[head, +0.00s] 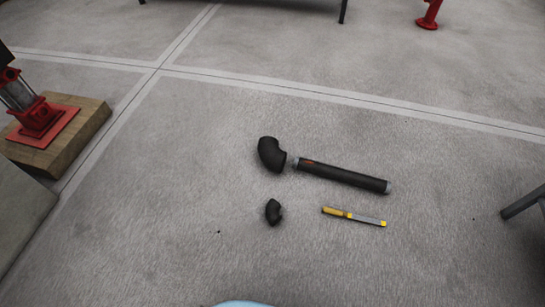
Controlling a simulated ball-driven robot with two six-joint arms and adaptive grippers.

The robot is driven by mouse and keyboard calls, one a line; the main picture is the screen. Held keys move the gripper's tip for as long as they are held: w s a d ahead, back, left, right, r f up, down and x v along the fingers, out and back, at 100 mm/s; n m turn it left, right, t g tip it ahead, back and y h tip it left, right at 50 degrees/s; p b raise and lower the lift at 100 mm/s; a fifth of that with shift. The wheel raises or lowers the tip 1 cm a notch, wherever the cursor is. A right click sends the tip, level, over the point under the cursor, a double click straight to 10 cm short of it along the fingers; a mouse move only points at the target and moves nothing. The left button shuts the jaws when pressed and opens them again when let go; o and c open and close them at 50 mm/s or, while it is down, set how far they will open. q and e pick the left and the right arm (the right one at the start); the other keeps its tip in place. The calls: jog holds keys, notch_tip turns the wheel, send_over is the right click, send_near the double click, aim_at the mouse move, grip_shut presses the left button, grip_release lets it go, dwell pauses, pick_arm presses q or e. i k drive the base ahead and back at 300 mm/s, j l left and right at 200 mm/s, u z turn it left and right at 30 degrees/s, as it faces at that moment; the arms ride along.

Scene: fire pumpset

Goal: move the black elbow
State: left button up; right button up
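Two black elbows lie on the grey concrete floor in the head view. The larger black elbow (270,154) is near the middle, close to the left end of a black pipe (345,177); I cannot tell whether they touch. The smaller black elbow (273,212) lies below it, apart from the pipe. Neither of my grippers is in view.
A yellow and grey tool (354,217) lies right of the smaller elbow. A red fitting on a wooden block (75,138) stands at left, beside a grey slab (20,215). A dark leg (523,203) juts in at right. Floor around the elbows is mostly clear.

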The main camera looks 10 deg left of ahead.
aim_at(270, 152)
jog(key=i+j+z, duration=0.45)
jog(key=j, duration=0.15)
jog(key=i+j+z, duration=0.2)
jog(key=j, duration=0.15)
jog(key=i+j+z, duration=0.25)
jog(key=j+z, duration=0.2)
jog(key=j, duration=0.3)
